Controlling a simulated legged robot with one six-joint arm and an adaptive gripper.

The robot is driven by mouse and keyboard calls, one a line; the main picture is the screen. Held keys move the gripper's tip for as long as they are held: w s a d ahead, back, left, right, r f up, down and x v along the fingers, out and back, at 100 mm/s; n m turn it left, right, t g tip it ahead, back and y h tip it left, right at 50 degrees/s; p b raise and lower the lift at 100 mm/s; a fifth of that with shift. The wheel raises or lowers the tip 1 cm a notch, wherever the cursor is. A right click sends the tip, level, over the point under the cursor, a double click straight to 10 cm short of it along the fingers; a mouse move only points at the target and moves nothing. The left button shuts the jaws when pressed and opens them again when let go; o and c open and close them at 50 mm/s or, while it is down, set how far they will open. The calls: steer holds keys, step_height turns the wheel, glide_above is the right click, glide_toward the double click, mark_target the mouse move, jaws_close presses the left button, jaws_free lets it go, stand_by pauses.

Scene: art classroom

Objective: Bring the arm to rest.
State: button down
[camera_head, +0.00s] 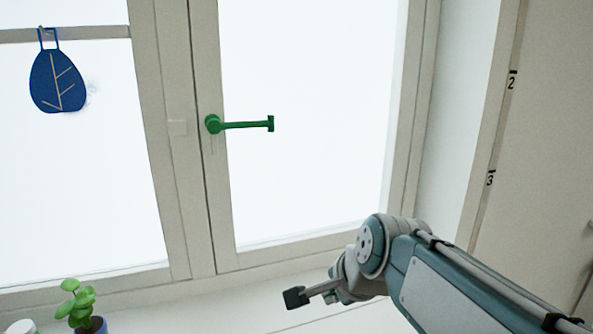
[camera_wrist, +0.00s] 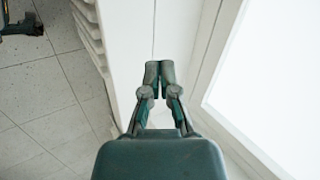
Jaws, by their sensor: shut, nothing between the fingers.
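My arm reaches in from the lower right of the head view. My gripper (camera_head: 294,298) points left, in front of the wall and sill below the window. In the wrist view my gripper (camera_wrist: 159,68) has its two fingertips together with nothing between them. The gripper stands apart from the green window handle (camera_head: 240,124), which lies level on the window frame above and to the left of it.
A potted plant (camera_head: 78,306) stands at the lower left near the window sill. A blue leaf-shaped ornament (camera_head: 58,82) hangs on the left pane. The window frame (camera_head: 205,190) is close behind the arm. Tiled floor (camera_wrist: 45,95) shows at left in the wrist view.

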steer(key=s+d+f+n+h, duration=0.1)
steer(key=s+d+f+n, duration=0.2)
steer(key=s+d+n, duration=0.2)
steer(key=s+d+f+n+h, duration=0.2)
steer(key=s+d+f+n, duration=0.2)
steer(key=s+n, duration=0.3)
steer(key=shift+s+d+g, duration=0.3)
steer(key=shift+s+d, duration=0.3)
steer(key=shift+s, duration=0.6)
steer(key=shift+d, duration=0.1)
